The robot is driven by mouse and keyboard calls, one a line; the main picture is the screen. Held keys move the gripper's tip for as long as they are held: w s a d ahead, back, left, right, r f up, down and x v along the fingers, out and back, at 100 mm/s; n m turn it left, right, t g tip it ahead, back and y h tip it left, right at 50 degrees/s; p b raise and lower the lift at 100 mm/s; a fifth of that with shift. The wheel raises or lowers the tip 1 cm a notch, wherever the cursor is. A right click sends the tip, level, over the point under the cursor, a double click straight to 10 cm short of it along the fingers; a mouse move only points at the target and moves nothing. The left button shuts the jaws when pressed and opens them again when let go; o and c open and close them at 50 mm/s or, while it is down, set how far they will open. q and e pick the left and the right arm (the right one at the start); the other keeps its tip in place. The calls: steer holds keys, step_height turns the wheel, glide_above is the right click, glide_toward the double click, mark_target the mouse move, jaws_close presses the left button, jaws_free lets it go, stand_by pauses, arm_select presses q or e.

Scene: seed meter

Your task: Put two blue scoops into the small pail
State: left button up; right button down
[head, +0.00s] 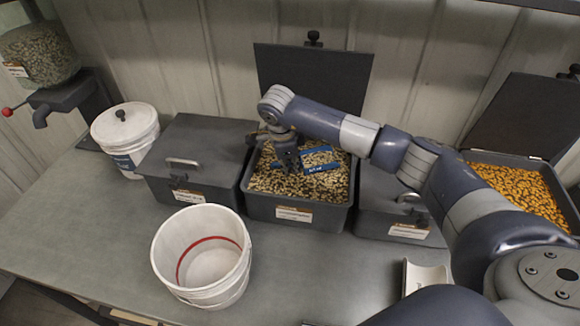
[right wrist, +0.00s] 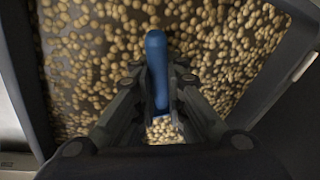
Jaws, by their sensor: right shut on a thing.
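The small white pail (head: 203,288) stands open on the front of the bench, with a red line around its inner wall. I see no seeds in it. My right gripper (head: 288,160) points down into an open dark bin (head: 298,216) of pale speckled seeds. It is shut on the handle of a blue scoop (head: 322,167). In the right wrist view the blue handle (right wrist: 157,70) lies between the fingers (right wrist: 158,92), and pale seeds show in the scoop. Whether the scoop touches the seed bed is unclear. My left gripper is not in view.
A closed dark bin (head: 188,143) and a lidded white bucket (head: 125,137) stand left of the open bin. Another closed bin (head: 388,205) and an open bin of orange seeds (head: 515,190) are right. A pale trough-shaped piece (head: 424,276) lies at front right.

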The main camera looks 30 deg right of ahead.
steer(key=shift+w+p+v, duration=0.2)
steer(key=shift+p+v, duration=0.3)
steer(key=shift+v, duration=0.55)
steer(key=shift+w+p+v, duration=0.2)
steer(key=shift+p+v, duration=0.3)
steer(key=shift+v, duration=0.55)
steer(key=shift+w+p+v, duration=0.2)
steer(key=shift+p+v, duration=0.3)
steer(key=shift+v, duration=0.55)
steer(key=shift+w+a+r+p, duration=0.1)
steer(key=shift+a+r+p, duration=0.25)
steer(key=shift+r, duration=0.55)
steer(key=shift+w+a+r+p, duration=0.1)
steer(key=shift+a+r+p, duration=0.25)
steer(key=shift+r, duration=0.5)
steer(key=shift+w+a+r+p, duration=0.1)
steer(key=shift+a+r+p, duration=0.25)
steer(key=shift+r, duration=0.55)
steer(key=shift+d, duration=0.1)
